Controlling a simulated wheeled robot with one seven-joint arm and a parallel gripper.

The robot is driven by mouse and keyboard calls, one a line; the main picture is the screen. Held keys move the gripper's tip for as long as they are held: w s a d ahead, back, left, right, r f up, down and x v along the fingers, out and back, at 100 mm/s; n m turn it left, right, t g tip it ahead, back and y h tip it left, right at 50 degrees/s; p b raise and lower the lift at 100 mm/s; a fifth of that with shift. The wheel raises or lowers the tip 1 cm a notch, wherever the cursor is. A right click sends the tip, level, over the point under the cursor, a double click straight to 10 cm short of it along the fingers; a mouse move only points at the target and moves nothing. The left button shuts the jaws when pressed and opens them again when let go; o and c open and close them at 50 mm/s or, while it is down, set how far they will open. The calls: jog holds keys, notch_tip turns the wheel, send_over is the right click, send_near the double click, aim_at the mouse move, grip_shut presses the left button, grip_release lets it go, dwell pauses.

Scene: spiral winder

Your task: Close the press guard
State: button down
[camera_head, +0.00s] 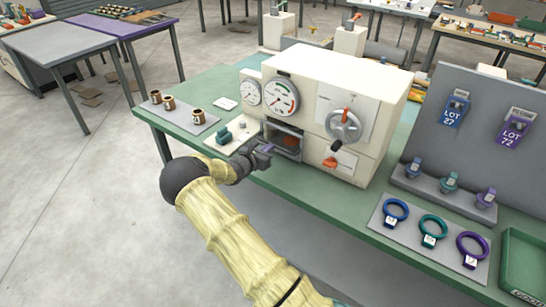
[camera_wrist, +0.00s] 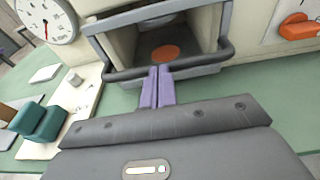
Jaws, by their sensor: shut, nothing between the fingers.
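The press (camera_head: 325,110) is a cream machine with dials on the green bench. Its chamber opening is uncovered, and an orange disc (camera_wrist: 166,53) shows inside in the wrist view. The guard appears as a dark grey bar (camera_wrist: 205,62) across the low front of the opening, with upturned ends. My gripper (camera_head: 267,149) is at the front left of the opening. In the wrist view its purple fingers (camera_wrist: 158,72) are together and empty, their tips at the middle of the bar. I cannot tell whether they touch it.
A handwheel (camera_head: 343,125) and an orange lever (camera_head: 338,162) are on the press front, right of the opening. A pale plate with a teal block (camera_wrist: 38,122) lies to the left. Brown cups (camera_head: 168,102) stand farther left. Coloured rings (camera_head: 432,229) lie on a grey mat at right.

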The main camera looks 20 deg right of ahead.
jog(key=shift+x, duration=0.95)
jog(key=shift+w+d+r+b, duration=0.1)
jog(key=shift+d+r+b, duration=0.25)
jog(key=shift+r, duration=0.3)
jog(key=shift+a+p, duration=0.4)
jog(key=shift+a, duration=0.05)
jog(key=f+b+v, duration=0.1)
jog(key=v, duration=1.2)
jog(key=shift+s+a, duration=0.25)
jog(key=shift+s, duration=0.15)
jog(key=shift+a+r, duration=0.1)
